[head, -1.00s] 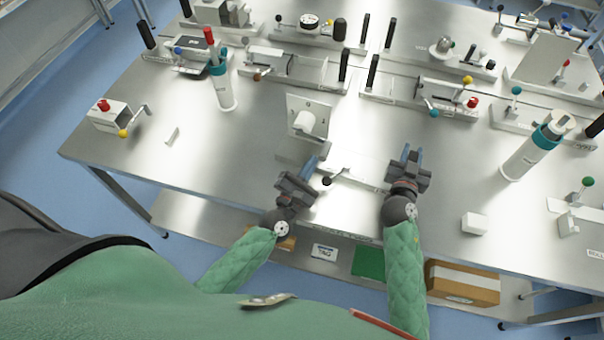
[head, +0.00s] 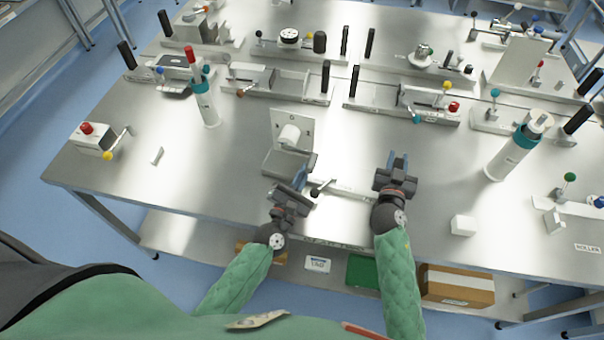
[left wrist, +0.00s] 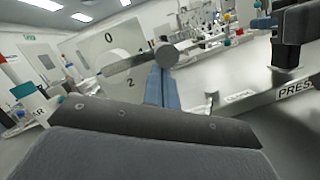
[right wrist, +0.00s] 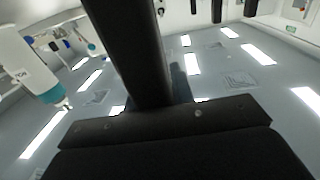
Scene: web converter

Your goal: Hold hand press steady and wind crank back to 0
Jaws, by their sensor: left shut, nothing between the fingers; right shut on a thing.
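The hand press stands at the near edge of the table. Its upright white dial plate (head: 279,122) has a white drum (head: 289,136) on its front. The left wrist view shows 0 and 2 on the plate (left wrist: 90,45) and a pale crank arm reaching right to a round grey knob (left wrist: 166,55). My left gripper (head: 301,177) is shut and empty, its blue fingers (left wrist: 160,88) just under that knob; contact is unclear. My right gripper (head: 398,163) is shut on a black upright handle (right wrist: 128,50), right of the dial. The handle is mostly hidden in the head view.
A small black ball knob (head: 316,191) sits between my grippers by the press's low rail. A white block (head: 463,226) and a white-teal bottle (head: 513,152) stand to the right. Other fixtures with black handles fill the back. The table left of the press is mostly clear.

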